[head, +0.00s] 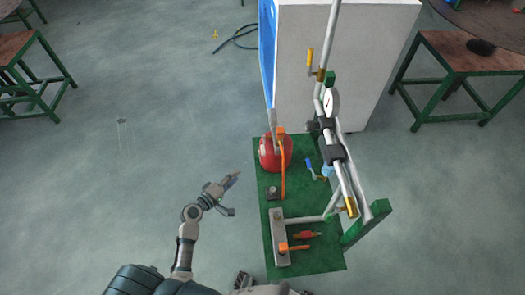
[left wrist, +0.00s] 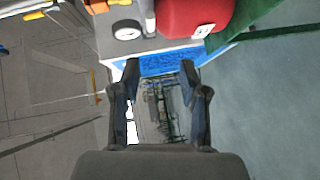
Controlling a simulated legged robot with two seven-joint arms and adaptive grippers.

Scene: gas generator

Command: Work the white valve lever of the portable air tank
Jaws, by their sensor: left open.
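The red air tank (head: 276,152) stands at the far left part of the green base, with an orange handle part at its top. It also shows at the top of the left wrist view (left wrist: 185,16), cut off by the frame edge. I cannot make out the white valve lever clearly in either view. My left gripper (head: 234,194) is open and empty, left of the green base and nearer to me than the tank. Its two fingers (left wrist: 160,72) stand apart in the left wrist view, with nothing between them. My right gripper does not show clearly.
The green base (head: 261,222) carries grey pipes (head: 345,175), a gauge (head: 330,101), a grey block (head: 279,238) and orange-handled parts. A white cabinet (head: 375,60) stands behind. Tables stand at the far left and far right. The floor (head: 120,170) left of the base is clear.

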